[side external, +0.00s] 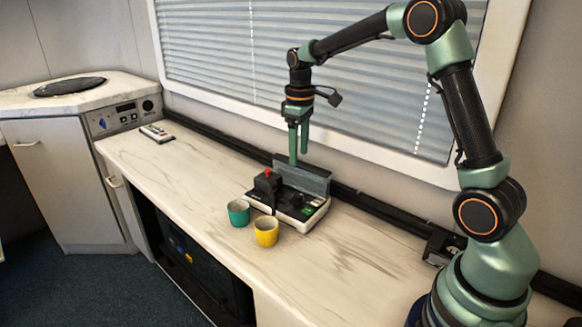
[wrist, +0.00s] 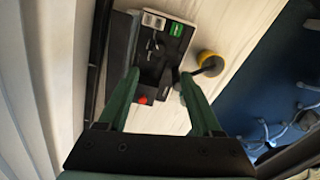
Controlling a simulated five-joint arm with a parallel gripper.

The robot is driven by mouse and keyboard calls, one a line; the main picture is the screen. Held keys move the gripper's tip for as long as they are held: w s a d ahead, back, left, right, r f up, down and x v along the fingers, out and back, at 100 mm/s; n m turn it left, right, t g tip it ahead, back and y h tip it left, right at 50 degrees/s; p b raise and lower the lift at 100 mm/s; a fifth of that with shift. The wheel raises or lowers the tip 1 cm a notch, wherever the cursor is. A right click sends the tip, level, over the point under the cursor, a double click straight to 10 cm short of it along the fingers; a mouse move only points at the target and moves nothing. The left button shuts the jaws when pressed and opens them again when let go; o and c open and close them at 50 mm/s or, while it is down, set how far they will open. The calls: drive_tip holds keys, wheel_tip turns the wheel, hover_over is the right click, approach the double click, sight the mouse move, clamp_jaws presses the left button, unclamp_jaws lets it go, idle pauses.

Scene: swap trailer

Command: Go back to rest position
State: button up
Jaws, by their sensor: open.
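My gripper (side external: 297,145) hangs above the counter, pointing down over the back of a small black-and-white device (side external: 310,213). In the wrist view the two green fingers of my gripper (wrist: 160,84) are spread apart, with nothing held between them. The device (wrist: 157,50) shows beyond and between the fingers, with its red knob (wrist: 142,100) near the left finger. My gripper is apart from the device in the side view.
A teal cup (side external: 238,214) and a yellow cup (side external: 265,232) stand in front of the device. A grey upright panel (side external: 303,178) stands behind it. The window blind (side external: 330,60) is close behind my arm.

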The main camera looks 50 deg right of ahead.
drive_tip(key=s+a+r+m+t, duration=0.1)
drive_tip(key=s+a+r+t, duration=0.1)
drive_tip(key=s+a+r, duration=0.4)
drive_tip(key=s+a+m+t, duration=0.1)
drive_tip(key=s+a, duration=0.1)
drive_tip(key=s, duration=0.3)
drive_tip(key=s+a+r+m+t, duration=0.1)
drive_tip(key=s+a+t, duration=0.1)
drive_tip(key=s, duration=0.4)
drive_tip(key=shift+a+r, duration=0.25)
